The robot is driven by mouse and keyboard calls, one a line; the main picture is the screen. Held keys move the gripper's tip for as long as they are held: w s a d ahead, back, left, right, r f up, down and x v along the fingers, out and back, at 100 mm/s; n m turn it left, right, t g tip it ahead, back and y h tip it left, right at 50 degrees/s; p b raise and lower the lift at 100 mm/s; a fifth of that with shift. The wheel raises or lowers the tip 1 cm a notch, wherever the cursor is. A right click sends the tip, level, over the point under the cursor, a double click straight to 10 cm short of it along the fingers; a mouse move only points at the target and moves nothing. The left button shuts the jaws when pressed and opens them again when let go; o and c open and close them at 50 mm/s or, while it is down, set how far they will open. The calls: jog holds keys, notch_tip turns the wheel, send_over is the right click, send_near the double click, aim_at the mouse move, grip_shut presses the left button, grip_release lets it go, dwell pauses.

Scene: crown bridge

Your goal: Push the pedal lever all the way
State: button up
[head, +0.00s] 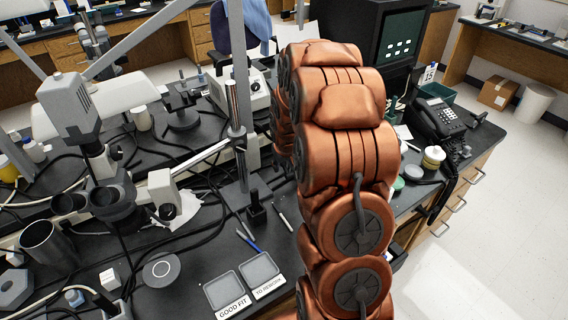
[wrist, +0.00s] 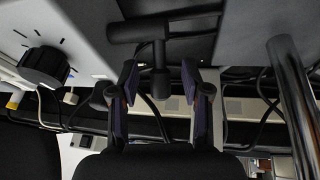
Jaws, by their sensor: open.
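My gripper (wrist: 158,82) shows in the wrist view with its two dark-padded fingers apart. A black T-shaped bar (wrist: 158,52) is ahead of it, and its stem comes down between the fingertips in the picture. I cannot tell whether the fingers touch the stem, or whether this bar is the pedal lever. In the head view my copper-coloured arm covers the middle of the bench and hides my gripper. A small black upright part (head: 256,208) stands on the bench left of my arm; I cannot tell what it is.
In the wrist view a black knob (wrist: 45,67) on a grey housing is at left and a metal post (wrist: 296,105) at right. In the head view a microscope (head: 105,195), cables and two labelled trays (head: 242,281) crowd the bench. A telephone (head: 437,118) is at right.

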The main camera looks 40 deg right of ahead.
jog(key=shift+x, duration=0.9)
grip_shut()
